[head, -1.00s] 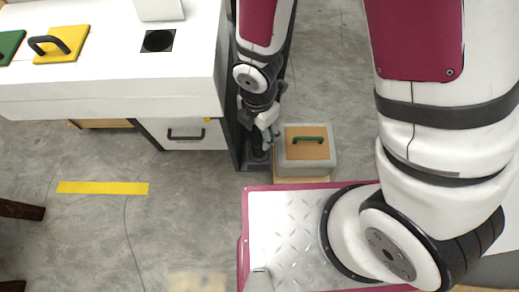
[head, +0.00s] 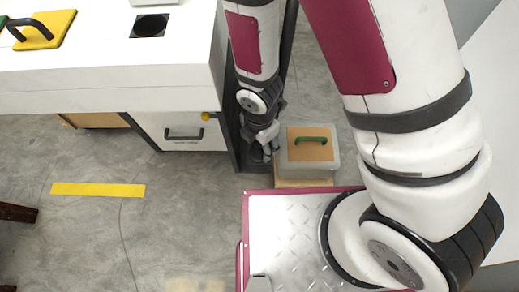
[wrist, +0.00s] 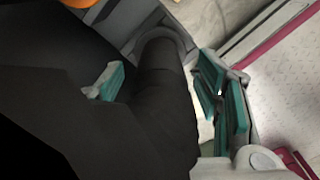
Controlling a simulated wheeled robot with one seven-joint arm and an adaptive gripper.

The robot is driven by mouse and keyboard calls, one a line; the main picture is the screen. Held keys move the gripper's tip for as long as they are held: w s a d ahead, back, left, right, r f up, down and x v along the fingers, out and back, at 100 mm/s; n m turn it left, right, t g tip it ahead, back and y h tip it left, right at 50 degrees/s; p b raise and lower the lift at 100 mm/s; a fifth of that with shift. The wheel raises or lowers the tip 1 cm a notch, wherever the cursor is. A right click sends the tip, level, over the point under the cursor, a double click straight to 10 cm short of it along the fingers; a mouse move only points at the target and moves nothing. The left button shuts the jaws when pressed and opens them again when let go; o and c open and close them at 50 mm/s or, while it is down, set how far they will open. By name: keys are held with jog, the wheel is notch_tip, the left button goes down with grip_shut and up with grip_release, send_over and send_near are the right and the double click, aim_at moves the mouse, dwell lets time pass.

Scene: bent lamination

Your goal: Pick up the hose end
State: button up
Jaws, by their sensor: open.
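A thick black hose-like cylinder (wrist: 165,85), which looks like the hose end, fills the middle of the wrist view. A grey ring shows around its far part. My gripper (wrist: 162,90) is open, with teal finger pads on either side of the cylinder. Whether either pad touches it cannot be told. In the head view my gripper (head: 264,152) points down beside the dark side of the white bench. The hose end is mostly hidden there by the gripper and wrist.
A grey box (head: 311,168) with a green handle stands just right of the gripper. The white bench (head: 105,90) with a drawer (head: 184,134) stands to the left. My base is below. Floor around the yellow strip (head: 97,189) is clear.

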jog(key=c, duration=1.2)
jog(key=shift+o, duration=0.2)
jog(key=shift+r, duration=0.5)
notch_tip(320, 180, up, 6)
jog(key=p, duration=0.3)
jog(key=shift+r, duration=0.2)
jog(key=d+p, duration=0.2)
jog(key=d, duration=0.4)
jog(key=d+p, duration=0.2)
jog(key=d, duration=0.4)
jog(key=d+p, duration=0.2)
jog(key=d, duration=0.4)
jog(key=shift+s+f+p, duration=0.2)
jog(key=shift+s+p, duration=0.1)
